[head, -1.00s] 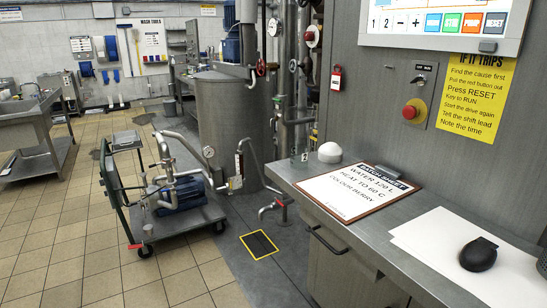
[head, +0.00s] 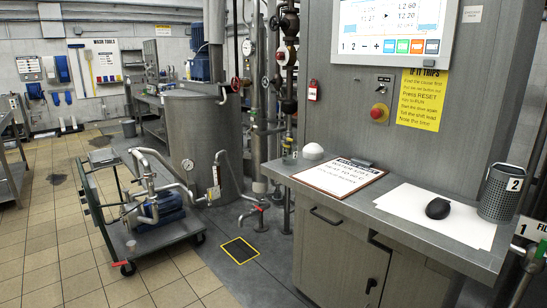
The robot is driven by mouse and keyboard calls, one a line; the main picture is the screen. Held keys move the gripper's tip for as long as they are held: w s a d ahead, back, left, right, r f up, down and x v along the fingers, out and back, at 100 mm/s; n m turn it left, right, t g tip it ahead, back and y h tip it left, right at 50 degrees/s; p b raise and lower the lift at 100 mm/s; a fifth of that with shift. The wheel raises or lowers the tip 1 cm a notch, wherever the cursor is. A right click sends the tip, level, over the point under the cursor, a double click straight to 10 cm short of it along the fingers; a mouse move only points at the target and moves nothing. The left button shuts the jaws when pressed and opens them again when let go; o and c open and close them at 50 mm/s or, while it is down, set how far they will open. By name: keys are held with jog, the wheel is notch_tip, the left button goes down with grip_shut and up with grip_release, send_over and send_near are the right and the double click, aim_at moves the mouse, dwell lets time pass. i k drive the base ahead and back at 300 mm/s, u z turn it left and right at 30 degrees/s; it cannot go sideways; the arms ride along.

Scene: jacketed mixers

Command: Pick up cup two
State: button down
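A dark grey perforated metal cup (head: 498,195) with a white label reading 2 stands upright on the right end of the steel counter (head: 400,222) in the head view. It is close to the counter's right edge, and its mouth faces up. A small clear or greenish vessel (head: 289,154) stands at the counter's far left end; any label on it is too small to read. My gripper is not in view.
White paper sheets (head: 462,228) with a black mouse (head: 438,208) lie left of the cup. A clipboard (head: 325,180) and white dome (head: 313,151) are farther left. Pipework with a tag 1 (head: 530,230) stands at the right. A pump trolley (head: 150,225) stands on the floor.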

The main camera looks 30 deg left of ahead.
aim_at(289, 147)
jog(key=u, duration=1)
jog(key=i, duration=0.5)
jog(key=k, duration=1.3)
jog(key=u, duration=0.8)
jog(key=i, duration=0.6)
jog(key=u, duration=0.8)
jog(key=i, duration=0.75)
jog(key=z, duration=0.6)
jog(key=i, duration=0.8)
jog(key=z, duration=0.9)
